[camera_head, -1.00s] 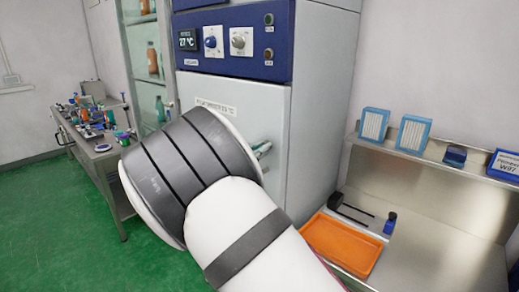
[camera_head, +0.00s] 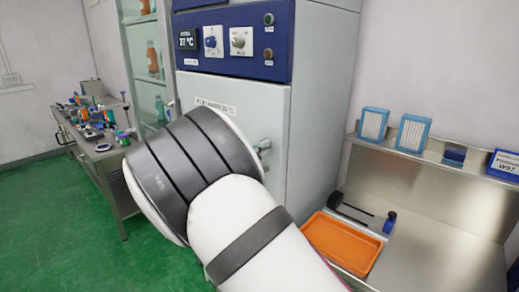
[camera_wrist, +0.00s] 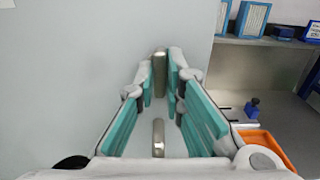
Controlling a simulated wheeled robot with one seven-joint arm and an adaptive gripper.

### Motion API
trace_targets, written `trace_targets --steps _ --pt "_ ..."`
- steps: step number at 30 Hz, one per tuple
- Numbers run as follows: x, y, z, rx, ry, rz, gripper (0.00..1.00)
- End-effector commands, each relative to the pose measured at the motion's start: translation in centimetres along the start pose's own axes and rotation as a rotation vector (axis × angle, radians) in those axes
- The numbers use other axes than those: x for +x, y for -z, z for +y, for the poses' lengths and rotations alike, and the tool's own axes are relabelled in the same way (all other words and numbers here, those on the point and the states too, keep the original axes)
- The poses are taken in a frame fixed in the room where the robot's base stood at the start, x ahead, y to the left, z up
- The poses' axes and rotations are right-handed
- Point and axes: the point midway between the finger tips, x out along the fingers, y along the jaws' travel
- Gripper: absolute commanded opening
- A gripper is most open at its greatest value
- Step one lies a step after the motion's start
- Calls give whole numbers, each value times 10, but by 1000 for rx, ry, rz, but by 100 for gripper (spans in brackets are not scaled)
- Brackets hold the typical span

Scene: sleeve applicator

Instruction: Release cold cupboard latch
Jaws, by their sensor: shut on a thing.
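The cold cupboard (camera_head: 240,125) has a pale grey door under a blue control panel with a 27 °C display. Its metal latch handle (camera_wrist: 160,72) stands upright between my fingertips in the wrist view. My gripper (camera_wrist: 160,80), with teal pads, is shut on this handle. A second short metal piece (camera_wrist: 158,135) shows lower down between the fingers; how it joins the handle is unclear. In the head view my arm hides most of the door and gripper, and only a small bit near the latch shows past the arm. The door looks closed there.
To the right, a steel bench (camera_head: 440,235) holds an orange tray (camera_head: 343,245) and a small dark blue item (camera_head: 389,223). Blue-framed boxes (camera_head: 412,133) stand on its shelf. At the left are a cluttered table (camera_head: 100,150) and a glass cabinet (camera_head: 135,60). Green floor at left is open.

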Motion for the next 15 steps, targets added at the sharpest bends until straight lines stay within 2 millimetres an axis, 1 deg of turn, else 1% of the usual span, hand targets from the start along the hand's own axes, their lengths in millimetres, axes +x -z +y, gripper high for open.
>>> trace_targets --steps 6,7,8,9,10,15 --pt "0 1 0 -3 -1 1 0" --pt "0 1 0 -3 -1 1 12" --pt "0 1 0 -3 -1 1 19" --pt "0 1 0 -3 -1 1 28" --pt "0 1 0 -3 -1 1 30" --pt "0 0 0 -1 -1 0 30"
